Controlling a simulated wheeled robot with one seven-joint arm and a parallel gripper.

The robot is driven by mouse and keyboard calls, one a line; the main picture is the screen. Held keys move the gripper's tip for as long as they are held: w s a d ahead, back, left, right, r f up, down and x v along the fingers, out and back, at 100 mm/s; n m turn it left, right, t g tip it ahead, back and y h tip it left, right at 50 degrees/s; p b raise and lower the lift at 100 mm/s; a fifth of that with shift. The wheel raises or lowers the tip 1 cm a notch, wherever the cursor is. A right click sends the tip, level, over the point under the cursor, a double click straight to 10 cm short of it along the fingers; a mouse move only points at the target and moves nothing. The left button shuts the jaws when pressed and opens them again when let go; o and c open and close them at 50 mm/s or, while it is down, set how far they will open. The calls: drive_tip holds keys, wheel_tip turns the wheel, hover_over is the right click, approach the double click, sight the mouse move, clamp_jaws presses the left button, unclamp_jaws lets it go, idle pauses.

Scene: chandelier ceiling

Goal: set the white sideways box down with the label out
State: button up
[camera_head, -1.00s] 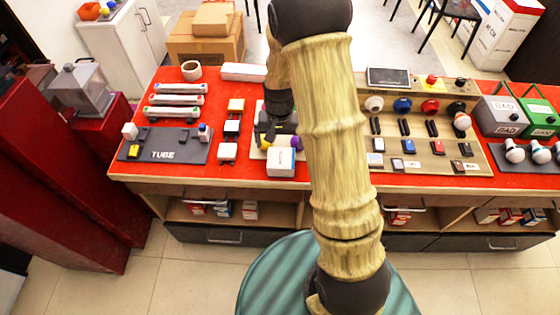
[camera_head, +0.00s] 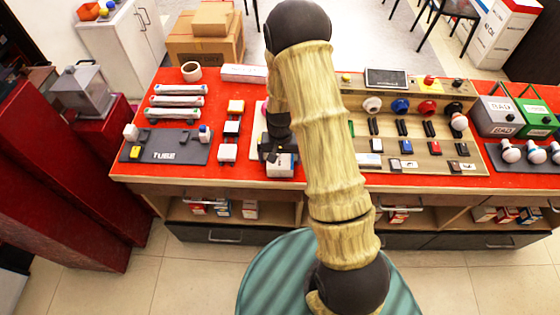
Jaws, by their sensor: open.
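A small white box (camera_head: 280,171) is near the front edge of the red table, left of my arm. Its pale front face is towards the camera; any print on it is too small to read. My gripper (camera_head: 273,152) is open, low and directly behind the box, with its dark fingers covering part of the box's top and back. I cannot tell whether the fingers touch the box. A longer white box (camera_head: 243,73) lies on its side at the back of the table.
The red table (camera_head: 235,174) holds a grey TUBE board (camera_head: 175,152), small white and yellow blocks (camera_head: 228,152) and a wooden switch panel (camera_head: 430,166). BAD and green bins (camera_head: 502,117) stand at the right. My arm hides the middle.

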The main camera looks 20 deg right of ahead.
sight(280, 157)
drive_tip(key=shift+f, duration=0.65)
drive_tip(key=c, duration=1.1)
drive_tip(key=shift+c, duration=0.2)
drive_tip(key=shift+r, duration=0.15)
wheel_tip(280, 157, up, 10)
drive_tip(key=shift+f+b, duration=0.1)
drive_tip(key=shift+b, duration=0.7)
